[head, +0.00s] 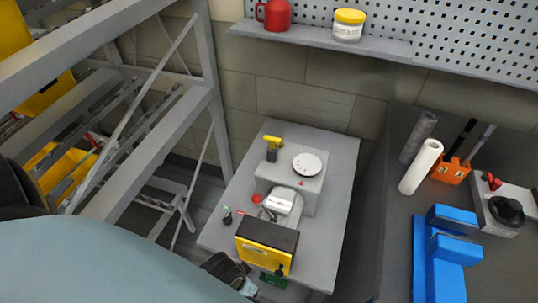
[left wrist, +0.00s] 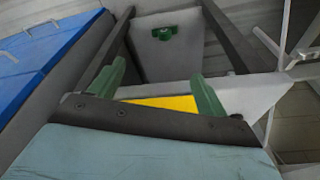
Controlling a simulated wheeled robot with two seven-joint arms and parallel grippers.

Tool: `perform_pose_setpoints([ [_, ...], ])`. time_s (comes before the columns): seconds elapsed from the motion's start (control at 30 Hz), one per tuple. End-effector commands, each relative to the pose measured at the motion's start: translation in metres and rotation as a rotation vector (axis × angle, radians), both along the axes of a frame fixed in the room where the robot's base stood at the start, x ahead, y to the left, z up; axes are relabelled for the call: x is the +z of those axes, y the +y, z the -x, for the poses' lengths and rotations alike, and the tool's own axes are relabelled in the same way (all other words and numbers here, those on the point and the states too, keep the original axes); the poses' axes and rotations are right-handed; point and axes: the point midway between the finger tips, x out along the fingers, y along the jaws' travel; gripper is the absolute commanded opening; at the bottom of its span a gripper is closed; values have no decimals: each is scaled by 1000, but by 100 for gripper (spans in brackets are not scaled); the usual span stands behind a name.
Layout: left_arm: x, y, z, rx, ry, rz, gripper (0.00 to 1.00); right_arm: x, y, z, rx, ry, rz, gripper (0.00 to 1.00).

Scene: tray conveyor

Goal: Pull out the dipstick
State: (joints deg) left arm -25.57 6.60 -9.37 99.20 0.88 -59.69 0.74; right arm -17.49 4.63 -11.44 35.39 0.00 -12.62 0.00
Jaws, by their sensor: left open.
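A small machine (head: 308,190) with a grey body and a yellow front panel (head: 262,258) stands on a grey table. A small red knob (head: 256,198) sits at its left side and may be the dipstick's handle; I cannot tell surely. A yellow-handled piece (head: 275,148) stands at the machine's back. My left gripper (head: 228,268) is low at the table's front left, apart from the red knob. In the left wrist view its two green fingers (left wrist: 158,88) are spread with nothing between them; a yellow surface shows beyond. My right gripper is out of view.
A grey metal frame (head: 160,130) stands to the left. A dark bench (head: 395,230) at the right holds a white roll (head: 421,167) and blue blocks (head: 440,250). A wall shelf (head: 320,38) is behind. The table's right strip (head: 340,190) is clear.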

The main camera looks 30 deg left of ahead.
Motion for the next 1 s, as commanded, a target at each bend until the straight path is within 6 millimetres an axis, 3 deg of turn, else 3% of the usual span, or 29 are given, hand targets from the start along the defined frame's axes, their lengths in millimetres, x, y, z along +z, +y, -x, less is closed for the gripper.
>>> perform_pose_setpoints([
  [0.1,46,-2,-13,1,-33,7,76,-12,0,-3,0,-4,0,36],
  [0.2,78,-3,-16,1,-48,9,76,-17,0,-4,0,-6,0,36],
  [0.57,162,-14,-24,-23,-106,46,76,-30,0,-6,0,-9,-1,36],
  [0.87,172,-40,-78,-83,-136,112,76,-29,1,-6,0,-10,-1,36],
  [1.0,178,-48,-111,-110,-138,130,76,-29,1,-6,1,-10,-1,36],
])
